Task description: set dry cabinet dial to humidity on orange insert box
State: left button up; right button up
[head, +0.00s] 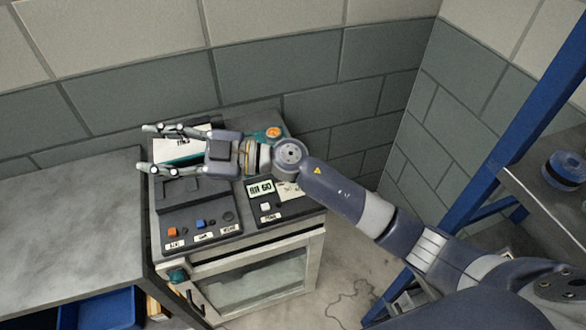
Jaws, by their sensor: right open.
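The dry cabinet (250,262) stands against the wall, with a glass-fronted door. Its top panel holds an orange button (173,231), a blue button (200,224), a dark round knob (228,216) and a lit display (261,189) that seems to end in 60. A teal knob (178,275) is on the upper left of the front. A box with a white label (183,146) lies behind my right gripper, its print unreadable. A round orange piece on teal (272,132) sits at the back. My right gripper (145,148) is open above the cabinet, fingers pointing left. My left gripper is out of view.
A grey worktop (70,220) adjoins the cabinet on the left, its visible top clear. A blue bin (110,309) is below it. A blue-framed rack (480,200) stands at the right, with a blue round item (564,170) on its shelf.

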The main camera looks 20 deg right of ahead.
jog(key=w+d+f+n+g+h, duration=0.1)
jog(key=d+f+g+h, duration=0.2)
jog(key=f+h, duration=0.25)
jog(key=w+d+f+n+g+h, duration=0.1)
jog(key=d+f+g+h, duration=0.1)
jog(key=d+f+h, duration=0.35)
jog(key=w+d+f+m+h, duration=0.1)
jog(key=w+d+m+h, duration=0.2)
jog(key=d, duration=0.7)
jog(key=w+d+f+m+h, duration=0.1)
jog(key=w+d+m+h, duration=0.1)
jog(key=d+h, duration=0.5)
jog(key=f+p, duration=0.1)
jog(key=f, duration=0.2)
jog(key=d+f+y+p, duration=0.1)
jog(key=f, duration=0.2)
jog(key=d+f+y+p, duration=0.1)
jog(key=f, duration=0.2)
jog(key=shift+f+g, duration=0.1)
jog(key=shift+g, duration=0.2)
jog(key=shift+f+p, duration=0.3)
jog(key=shift+f, duration=0.1)
jog(key=shift+c, duration=0.5)
grip_shut()
